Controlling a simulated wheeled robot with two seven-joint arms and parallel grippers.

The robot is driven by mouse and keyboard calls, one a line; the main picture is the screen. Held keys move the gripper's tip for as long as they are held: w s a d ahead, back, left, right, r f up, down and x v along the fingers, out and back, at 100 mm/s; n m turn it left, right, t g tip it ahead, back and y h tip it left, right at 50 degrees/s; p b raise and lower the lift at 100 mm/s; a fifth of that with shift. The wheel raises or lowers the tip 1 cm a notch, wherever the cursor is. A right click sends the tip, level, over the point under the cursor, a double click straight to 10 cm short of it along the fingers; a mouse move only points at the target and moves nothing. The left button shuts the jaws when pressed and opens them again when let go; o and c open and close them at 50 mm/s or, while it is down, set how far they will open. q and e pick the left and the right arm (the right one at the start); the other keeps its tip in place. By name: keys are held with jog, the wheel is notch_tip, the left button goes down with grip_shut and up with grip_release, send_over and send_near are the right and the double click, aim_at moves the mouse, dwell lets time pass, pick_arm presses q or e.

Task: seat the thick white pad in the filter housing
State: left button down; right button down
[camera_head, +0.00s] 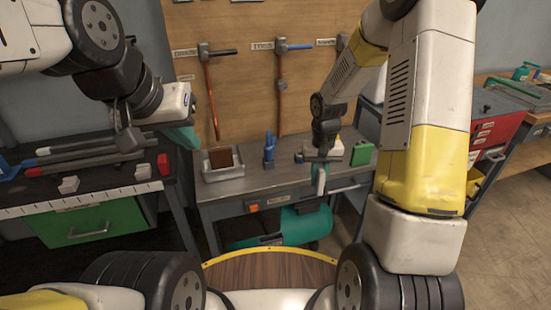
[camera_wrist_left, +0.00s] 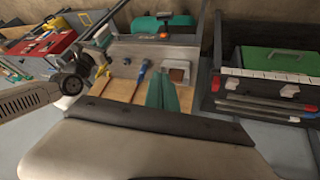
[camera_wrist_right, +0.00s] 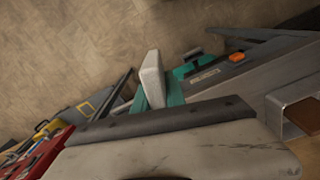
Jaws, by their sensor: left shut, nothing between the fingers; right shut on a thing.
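The thick white pad (camera_wrist_right: 152,76) is pinched in the teal fingers of my right gripper (camera_wrist_right: 158,98) and stands out past the fingertips. In the head view the pad (camera_head: 320,183) hangs in front of the bench's front edge. An open grey metal box (camera_head: 224,174), which looks like the filter housing, sits on the bench's left end with a brown block in it. It also shows in the left wrist view (camera_wrist_left: 176,63) and partly in the right wrist view (camera_wrist_right: 281,101). My left gripper (camera_head: 186,137) is shut and empty, above and left of the box.
A blue tool (camera_head: 268,148) stands right of the box, and a green block (camera_head: 362,153) lies at the bench's right. Hammers hang on the pegboard (camera_head: 260,70). A rack with bars (camera_head: 90,165) stands left, a red cabinet (camera_head: 494,130) right. The bench middle is mostly clear.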

pick_arm(q)
jog(key=c, duration=2.2)
grip_release()
jog(key=c, duration=1.8)
grip_release()
jog(key=o, duration=0.3)
jog(key=shift+d+f, duration=0.25)
jog(key=o, duration=1.5)
jog(key=w+d+f+n+g+h, duration=0.1)
jog(key=d+f+n+g+h, duration=0.1)
jog(key=d+n, duration=0.4)
jog(key=shift+w+d+f+n+g+h, duration=0.4)
jog(key=shift+d+h, duration=0.3)
jog(key=shift+h, duration=0.5)
jog(key=w+d+f+n+t+h, duration=0.1)
jog(key=w+f+n+t+h, duration=0.1)
jog(key=w+n, duration=0.7)
jog(key=w+d+f+n+t+h, duration=0.25)
jog(key=w+n, duration=0.35)
jog(key=n, duration=0.4)
jog(key=w+x, duration=0.1)
jog(key=x, duration=0.9)
jog(key=shift+w, duration=0.15)
pick_arm(e)
jog(key=w+a+r+n, duration=0.4)
jog(key=a+r+n, duration=0.4)
jog(key=a+r, duration=0.3)
jog(key=shift+w+a+r, duration=0.15)
jog(key=shift+w+r, duration=0.1)
jog(key=shift+w, duration=0.05)
